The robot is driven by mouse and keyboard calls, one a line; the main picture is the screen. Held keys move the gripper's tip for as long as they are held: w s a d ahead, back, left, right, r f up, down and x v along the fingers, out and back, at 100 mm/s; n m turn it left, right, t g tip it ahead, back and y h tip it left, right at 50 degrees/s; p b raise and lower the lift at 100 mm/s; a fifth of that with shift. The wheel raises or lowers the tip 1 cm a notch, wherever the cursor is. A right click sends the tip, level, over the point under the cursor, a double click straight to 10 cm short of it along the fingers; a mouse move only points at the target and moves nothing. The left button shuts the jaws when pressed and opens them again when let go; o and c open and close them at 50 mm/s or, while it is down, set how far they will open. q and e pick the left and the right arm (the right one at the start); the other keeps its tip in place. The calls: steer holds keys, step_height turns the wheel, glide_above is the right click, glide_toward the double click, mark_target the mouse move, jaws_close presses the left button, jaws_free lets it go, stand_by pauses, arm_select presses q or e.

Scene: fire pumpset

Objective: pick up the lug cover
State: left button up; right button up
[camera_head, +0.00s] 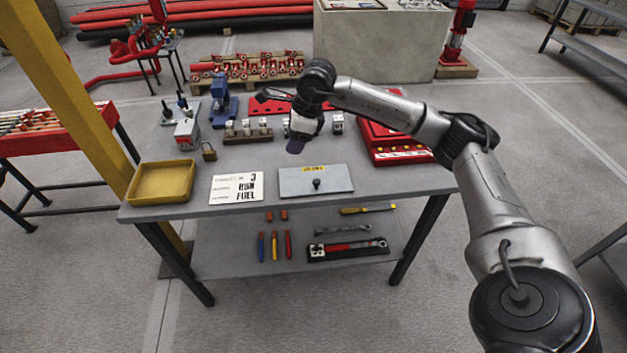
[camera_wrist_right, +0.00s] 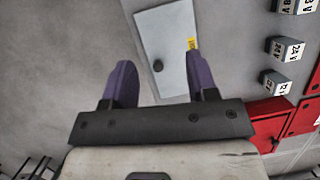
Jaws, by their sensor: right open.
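The lug cover appears to be the flat light-grey plate (camera_head: 296,187) with a black knob (camera_head: 317,184) and a yellow label, lying at the front middle of the table. My right gripper (camera_head: 296,146) is above the table, behind the plate and slightly left of the knob, apart from it. Nothing is between the fingers. My left gripper is not in view.
A yellow tray (camera_head: 133,190), a white stencil card (camera_head: 237,189) and a padlock (camera_head: 209,153) are left of the plate. A red case (camera_head: 385,157) is at the right. Tools lie on the lower shelf (camera_head: 225,262).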

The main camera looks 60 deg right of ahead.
mark_target(317, 180)
steer(key=s+f+g+b, duration=0.1)
steer(key=f, duration=0.2)
steer(key=s+d+f+g+h+b, duration=0.1)
steer(key=s+f, duration=0.1)
steer(key=f, duration=0.1)
steer(key=s+d+f+g+b, duration=0.1)
steer(key=s+f, duration=0.1)
steer(key=f, duration=0.1)
steer(key=shift+f+n+g, duration=0.2)
steer(key=shift+n+g, duration=0.1)
steer(key=shift+n, duration=0.1)
steer(key=shift+s+a+f+b, duration=0.15)
steer(key=shift+f+b, duration=1)
steer(key=shift+f, duration=1.55)
steer(key=c, duration=0.4)
jaws_close()
